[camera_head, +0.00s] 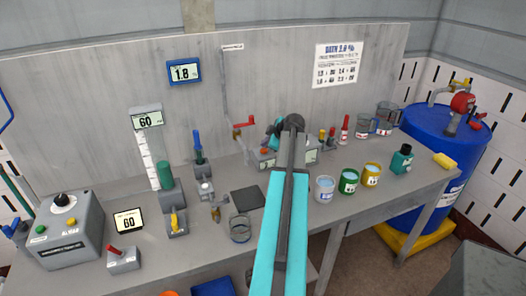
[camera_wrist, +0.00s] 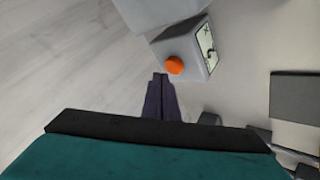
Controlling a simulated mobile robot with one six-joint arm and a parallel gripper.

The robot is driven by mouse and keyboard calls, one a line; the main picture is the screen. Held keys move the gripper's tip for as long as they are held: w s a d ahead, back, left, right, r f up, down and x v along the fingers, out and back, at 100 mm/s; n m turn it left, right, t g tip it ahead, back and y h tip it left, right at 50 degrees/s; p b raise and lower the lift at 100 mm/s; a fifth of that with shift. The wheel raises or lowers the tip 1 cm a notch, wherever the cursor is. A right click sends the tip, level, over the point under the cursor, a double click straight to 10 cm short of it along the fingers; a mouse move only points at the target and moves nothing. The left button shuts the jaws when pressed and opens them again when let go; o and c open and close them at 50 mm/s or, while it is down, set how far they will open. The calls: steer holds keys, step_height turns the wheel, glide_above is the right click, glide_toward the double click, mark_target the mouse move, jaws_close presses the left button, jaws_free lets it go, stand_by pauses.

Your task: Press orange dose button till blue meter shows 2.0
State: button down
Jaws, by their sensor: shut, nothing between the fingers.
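The blue-framed meter (camera_head: 184,72) hangs on the back panel and appears to read 1.8. The orange dose button (camera_wrist: 174,65) sits on the face of a small grey box (camera_wrist: 189,45) in the wrist view. In the head view the button (camera_head: 264,151) shows small, just left of my arm, which hides part of the box. My gripper (camera_wrist: 160,76) is shut and empty. Its fingertips appear just short of the button, slightly to its left in the wrist view. I cannot tell whether they touch it.
A red-handled tap (camera_head: 243,125) stands left of the box. Coloured cups, including a green one (camera_head: 349,181), stand to the right. A dark square pad (camera_head: 248,198) and a glass beaker (camera_head: 240,229) lie nearer the front. A blue drum (camera_head: 440,150) stands at the right end.

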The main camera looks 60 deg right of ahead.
mark_target(266, 151)
steer(key=shift+r, duration=0.1)
steer(key=shift+r+p, duration=0.5)
steer(key=shift+r, duration=1.9)
